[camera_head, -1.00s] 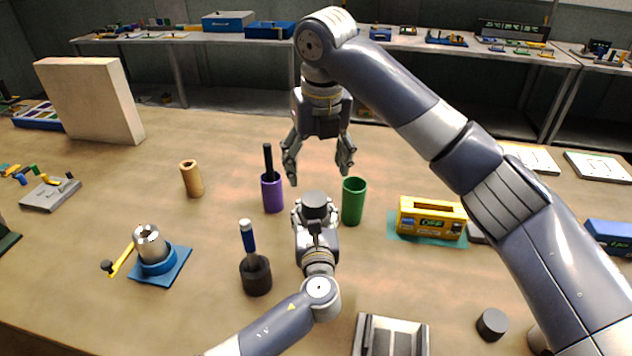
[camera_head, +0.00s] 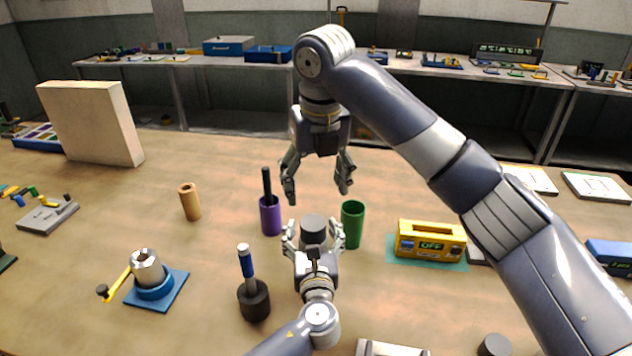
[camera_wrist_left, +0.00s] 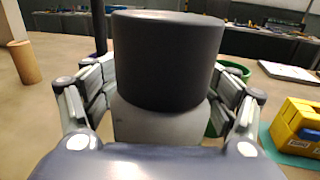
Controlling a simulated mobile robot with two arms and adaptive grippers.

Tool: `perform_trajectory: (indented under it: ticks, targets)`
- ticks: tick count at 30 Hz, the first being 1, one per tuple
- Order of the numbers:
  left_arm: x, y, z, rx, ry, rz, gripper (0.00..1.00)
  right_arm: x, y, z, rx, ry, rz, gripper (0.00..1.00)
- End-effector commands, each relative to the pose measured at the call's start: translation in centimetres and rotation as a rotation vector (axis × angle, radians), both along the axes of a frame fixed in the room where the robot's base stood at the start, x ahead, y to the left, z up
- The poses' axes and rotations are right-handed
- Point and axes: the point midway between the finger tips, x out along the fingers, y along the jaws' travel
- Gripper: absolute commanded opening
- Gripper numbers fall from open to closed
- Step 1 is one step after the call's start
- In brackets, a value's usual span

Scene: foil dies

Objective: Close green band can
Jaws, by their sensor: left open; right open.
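A dark grey cylinder (camera_head: 313,228) stands between the fingers of my left gripper (camera_head: 313,236). The left wrist view shows this dark cylinder (camera_wrist_left: 168,60) on top of a lighter grey round body (camera_wrist_left: 160,122). The left fingers are open on both sides of it; contact cannot be told. No green band shows on it, and its lower part is hidden. A green open-topped cup (camera_head: 352,224) stands just to its right. My right gripper (camera_head: 318,192) hangs open, pointing down, above and behind the left one; its fingers are empty.
A purple cup (camera_head: 270,216) with a black stick and a tan tube (camera_head: 190,202) stand left. A black holder (camera_head: 254,302) with a blue-handled tool is nearer. A yellow box (camera_head: 431,241) sits right on a teal mat. A blue-based fixture (camera_head: 155,290) stands front left.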

Motion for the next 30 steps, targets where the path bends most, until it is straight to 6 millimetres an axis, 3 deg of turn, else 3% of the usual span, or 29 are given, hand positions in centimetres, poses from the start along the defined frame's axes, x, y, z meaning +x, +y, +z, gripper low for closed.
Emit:
perform_trajectory:
  ticks: [5, 18, 24, 30]
  targets:
    - [-1.9, -0.1, -0.1, -0.002, 0.002, -0.002, 0.76, 0.0, 0.0, 0.0, 0.000, 0.000, 0.000, 0.71]
    - [-10.5, -0.6, -0.2, 0.000, 0.004, -0.001, 0.76, 0.0, 0.0, 0.0, 0.000, 0.000, 0.000, 0.71]
    - [-11.8, -0.6, -0.1, 0.001, 0.001, 0.000, 0.76, 0.0, 0.0, 0.0, 0.000, 0.000, 0.000, 0.71]
    - [-11.9, -0.7, 0.0, 0.001, 0.001, 0.000, 0.76, 0.0, 0.0, 0.0, 0.000, 0.000, 0.000, 0.71]
